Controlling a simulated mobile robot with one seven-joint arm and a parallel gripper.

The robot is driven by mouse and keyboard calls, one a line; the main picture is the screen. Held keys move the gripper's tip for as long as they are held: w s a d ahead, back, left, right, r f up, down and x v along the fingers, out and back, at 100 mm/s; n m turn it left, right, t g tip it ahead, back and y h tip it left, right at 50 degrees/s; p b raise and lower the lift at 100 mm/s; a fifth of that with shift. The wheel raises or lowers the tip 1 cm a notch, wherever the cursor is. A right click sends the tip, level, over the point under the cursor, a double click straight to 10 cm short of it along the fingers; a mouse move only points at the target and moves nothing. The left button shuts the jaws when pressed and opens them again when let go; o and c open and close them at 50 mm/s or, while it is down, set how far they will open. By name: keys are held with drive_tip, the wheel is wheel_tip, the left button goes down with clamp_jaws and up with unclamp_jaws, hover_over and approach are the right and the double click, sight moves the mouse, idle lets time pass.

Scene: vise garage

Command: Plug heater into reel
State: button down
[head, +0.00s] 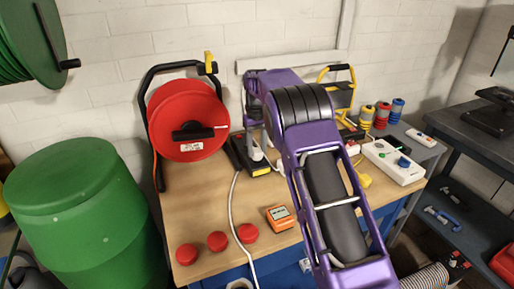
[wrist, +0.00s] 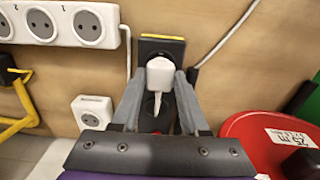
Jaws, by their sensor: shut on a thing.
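My gripper (wrist: 160,88) is shut on a white plug (wrist: 160,72), seen in the wrist view with one finger on each side of it. The plug is over or close to a black block with a yellow edge (wrist: 162,46); I cannot tell whether they touch. In the head view the block (head: 238,155) stands on the bench right of the red cable reel (head: 170,105), and my purple arm hides most of the gripper. The reel also shows at the right in the wrist view (wrist: 240,125). I cannot identify the heater for certain.
A white power strip (head: 405,172) and several red and blue spools (head: 382,115) are at the bench's right. An orange meter (head: 280,216) and red round caps (head: 217,241) lie in front. A white cord (head: 231,200) crosses the bench. A green barrel (head: 85,220) stands left.

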drive_tip(key=shift+f, duration=0.55)
drive_tip(key=shift+c, duration=1.7)
unclamp_jaws()
drive_tip(key=shift+r, duration=0.1)
wheel_tip(320, 180, up, 17)
drive_tip(key=p, duration=0.1)
drive_tip(key=shift+r+p, duration=0.15)
drive_tip(key=shift+p, duration=0.15)
